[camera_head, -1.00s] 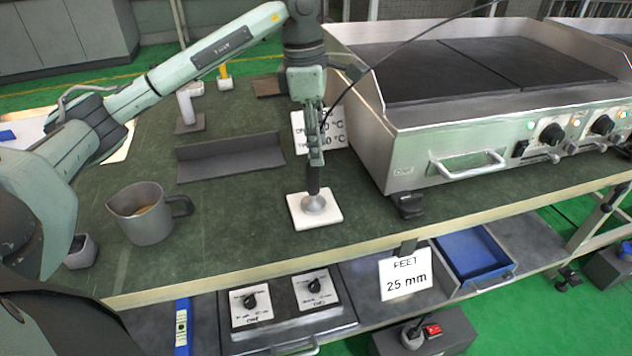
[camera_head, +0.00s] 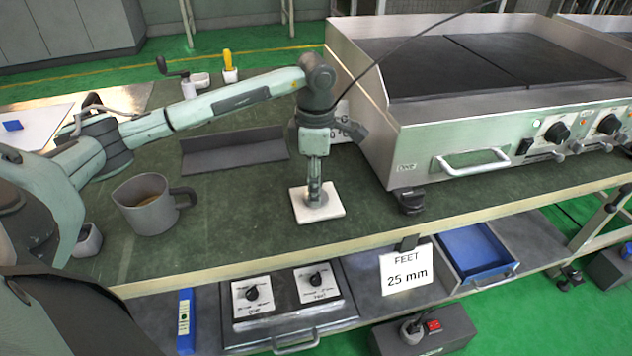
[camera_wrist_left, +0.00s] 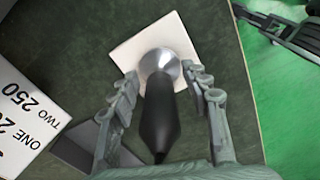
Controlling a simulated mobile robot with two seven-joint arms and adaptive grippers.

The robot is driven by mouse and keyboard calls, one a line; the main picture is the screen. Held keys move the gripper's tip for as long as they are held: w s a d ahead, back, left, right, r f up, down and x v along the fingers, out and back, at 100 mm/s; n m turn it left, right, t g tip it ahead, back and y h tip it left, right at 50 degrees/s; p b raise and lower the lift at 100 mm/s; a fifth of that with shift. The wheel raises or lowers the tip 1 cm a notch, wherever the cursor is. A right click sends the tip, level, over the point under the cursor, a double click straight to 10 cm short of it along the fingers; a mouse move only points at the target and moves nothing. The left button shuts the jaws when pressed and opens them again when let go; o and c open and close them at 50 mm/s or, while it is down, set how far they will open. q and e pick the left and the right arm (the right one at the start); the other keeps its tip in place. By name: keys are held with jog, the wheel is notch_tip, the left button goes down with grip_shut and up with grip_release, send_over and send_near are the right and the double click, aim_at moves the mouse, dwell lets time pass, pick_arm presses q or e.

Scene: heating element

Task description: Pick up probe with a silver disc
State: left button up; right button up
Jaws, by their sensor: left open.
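The probe has a silver disc and a black handle; in the left wrist view the probe (camera_wrist_left: 160,110) lies between the fingers, its disc towards the white square pad (camera_wrist_left: 135,48). In the head view the probe's disc (camera_head: 318,203) shows low on the white pad (camera_head: 333,212), and the handle is mostly hidden by my gripper. My left gripper (camera_head: 315,190) points down over the pad, around the probe. In the left wrist view the left gripper (camera_wrist_left: 158,78) is open, with a finger on each side of the probe and gaps visible. My right gripper is not in view.
A griddle (camera_head: 480,120) stands close on the right, with a black foot (camera_head: 410,200) near the pad. A grey angled plate (camera_head: 235,152) and a grey jug (camera_head: 150,203) are on the left. A dark cable runs above my arm. The bench's front edge is near.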

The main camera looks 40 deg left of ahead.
pick_arm(q)
jog(key=shift+c, duration=0.6)
grip_shut()
jog(key=shift+r, duration=0.1)
